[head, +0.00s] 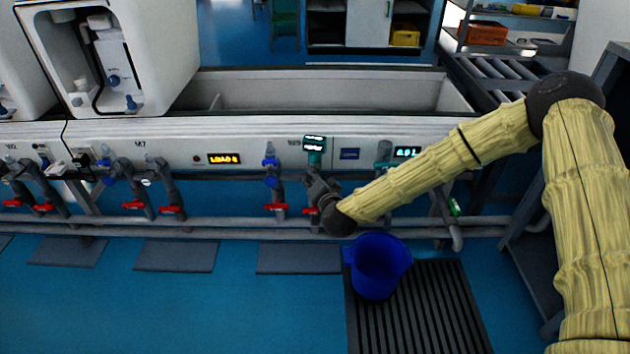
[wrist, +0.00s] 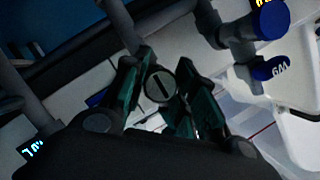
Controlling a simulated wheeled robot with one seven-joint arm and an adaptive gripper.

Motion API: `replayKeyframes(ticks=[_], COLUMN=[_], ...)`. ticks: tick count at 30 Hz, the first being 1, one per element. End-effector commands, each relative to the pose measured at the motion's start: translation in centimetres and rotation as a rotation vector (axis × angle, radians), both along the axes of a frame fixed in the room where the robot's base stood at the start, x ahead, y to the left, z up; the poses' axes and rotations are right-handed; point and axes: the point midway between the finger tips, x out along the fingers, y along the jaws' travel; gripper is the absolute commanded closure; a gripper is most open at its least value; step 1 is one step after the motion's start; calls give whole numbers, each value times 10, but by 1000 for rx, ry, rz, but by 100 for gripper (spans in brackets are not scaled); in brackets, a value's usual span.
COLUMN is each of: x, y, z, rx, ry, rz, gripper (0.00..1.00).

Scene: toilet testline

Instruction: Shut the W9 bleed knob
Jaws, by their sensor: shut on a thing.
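My gripper (head: 320,190) is at the W9 station in the head view, in front of the pipework under the trough. In the wrist view my gripper's dark green fingers (wrist: 160,95) are shut on a round grey knob with a straight slot (wrist: 160,87), one finger on each side. A blue cap marked W9 (wrist: 271,68) is to the right of the fingers, apart from them. In the head view a blue-topped valve (head: 270,164) stands left of my gripper. The grey knob is hidden behind my gripper in the head view.
Red-handled valves (head: 275,207) line the pipe rail. Open blue floor lies in front at the left.

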Motion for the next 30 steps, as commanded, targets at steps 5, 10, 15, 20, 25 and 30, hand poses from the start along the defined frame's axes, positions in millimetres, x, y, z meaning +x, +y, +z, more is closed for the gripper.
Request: replayKeyframes(ticks=[5,10,15,20,25,30], x=[0,0,0,0,0,0], y=[-1,-1,-1,-1,-1,-1], z=[-1,-2,-3,-4,-5,-5], rx=[19,84,201,346,509,670], ry=[0,0,0,0,1,0], rz=[0,-3,-3,-2,-2,-3], gripper=[96,96,96,96,96,96])
